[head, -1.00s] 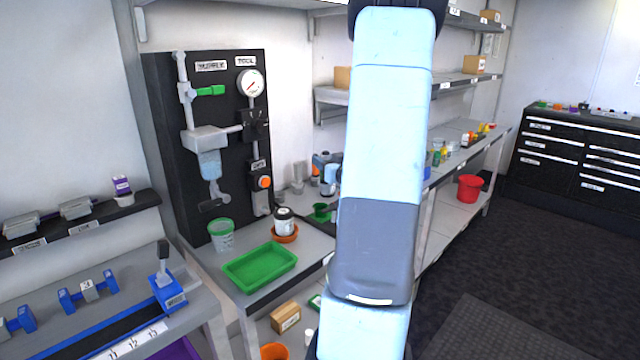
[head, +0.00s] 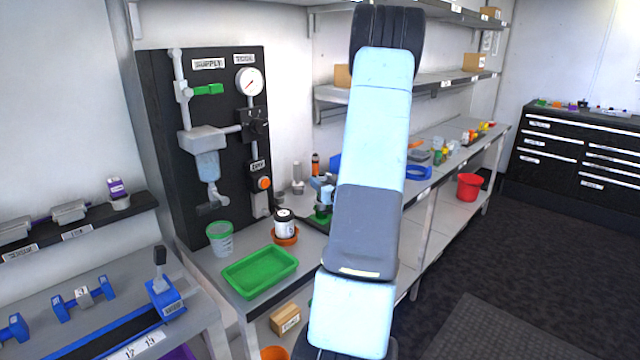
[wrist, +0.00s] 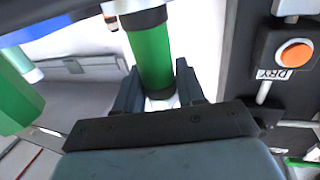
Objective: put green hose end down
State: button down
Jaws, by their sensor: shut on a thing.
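In the wrist view, a green cylinder with dark bands, which looks like the green hose end (wrist: 151,58), stands between my fingers. My gripper (wrist: 158,92) is shut on it. The lower tip of the cylinder shows pale between the fingers, and its upper end runs out of the picture. I cannot tell from these frames how high the hose end is above a surface.
A black panel (head: 226,140) with pipes, a gauge and an orange button (head: 264,183) stands behind the bench. The button also shows in the wrist view (wrist: 295,53). A green tray (head: 260,272), a green-rimmed cup (head: 220,240) and a jar (head: 284,225) stand on the bench.

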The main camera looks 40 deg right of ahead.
jog(key=shift+f, duration=0.35)
jog(key=c, duration=0.7)
grip_release()
jog(key=shift+o, duration=0.2)
jog(key=shift+r, duration=0.1)
jog(key=shift+s, duration=0.3)
jog(key=s+a, duration=0.2)
jog(key=s, duration=0.9)
jog(key=w+a+r+n+g+h, duration=0.1)
jog(key=w+a+r+g, duration=0.2)
jog(key=a+r, duration=0.35)
jog(key=w+a+r+g, duration=0.3)
jog(key=a+r, duration=0.2)
jog(key=a, duration=0.3)
jog(key=s+a+r+g+y, duration=0.2)
jog(key=s+a+r+g, duration=0.1)
jog(key=s+a, duration=0.7)
jog(key=s+a+r+n+g+y, duration=0.1)
jog(key=s+a+r+g+y, duration=0.1)
jog(key=s+a, duration=0.8)
jog(key=a+r+g, duration=0.1)
jog(key=a, duration=0.2)
jog(key=shift+s+r, duration=0.2)
jog(key=shift+r, duration=0.15)
